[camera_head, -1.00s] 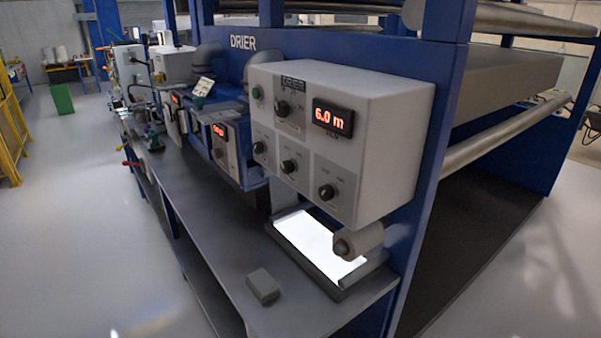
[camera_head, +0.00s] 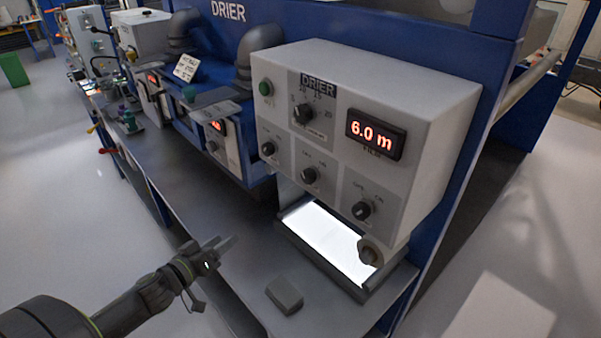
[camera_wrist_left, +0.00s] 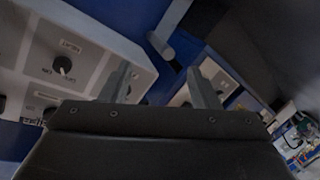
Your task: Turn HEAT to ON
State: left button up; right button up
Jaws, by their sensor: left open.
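The grey DRIER panel (camera_head: 395,85) stands at right of centre in the head view. It has a top dial (camera_head: 303,113) and three lower black knobs: a left knob (camera_head: 268,148), a middle knob (camera_head: 309,175) and a right knob (camera_head: 362,210). Their small labels are too blurred for me to tell which is HEAT. My left gripper (camera_head: 224,245) is open and empty, left of and below the panel, apart from every knob. In the left wrist view its two fingers (camera_wrist_left: 158,84) are spread, with a panel knob (camera_wrist_left: 62,66) to their left. My right gripper is not in view.
A red display (camera_head: 376,135) reads 6.0 m, and a green button (camera_head: 266,88) sits at the panel's upper left. Below are a lit white plate (camera_head: 325,240), a roller end (camera_head: 372,252) and a grey block (camera_head: 285,295) on the bench. Open floor lies at left.

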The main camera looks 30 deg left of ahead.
pick_arm(q)
jog(key=d+r+t+h+p, duration=0.1)
jog(key=d+r+h, duration=0.55)
jog(key=r, duration=0.65)
jog(key=y+b, duration=0.2)
jog(key=b, duration=0.9)
send_near(304, 179)
jog(key=shift+m+h, duration=0.25)
jog(key=shift+m, duration=0.15)
jog(key=b+x, duration=0.1)
jog(key=x, duration=0.6)
jog(key=shift+w+b, duration=0.3)
jog(key=shift+x, duration=0.75)
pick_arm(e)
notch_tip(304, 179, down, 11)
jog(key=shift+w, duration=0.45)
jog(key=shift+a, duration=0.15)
pick_arm(q)
jog(key=c, duration=1)
jog(key=shift+o, duration=0.2)
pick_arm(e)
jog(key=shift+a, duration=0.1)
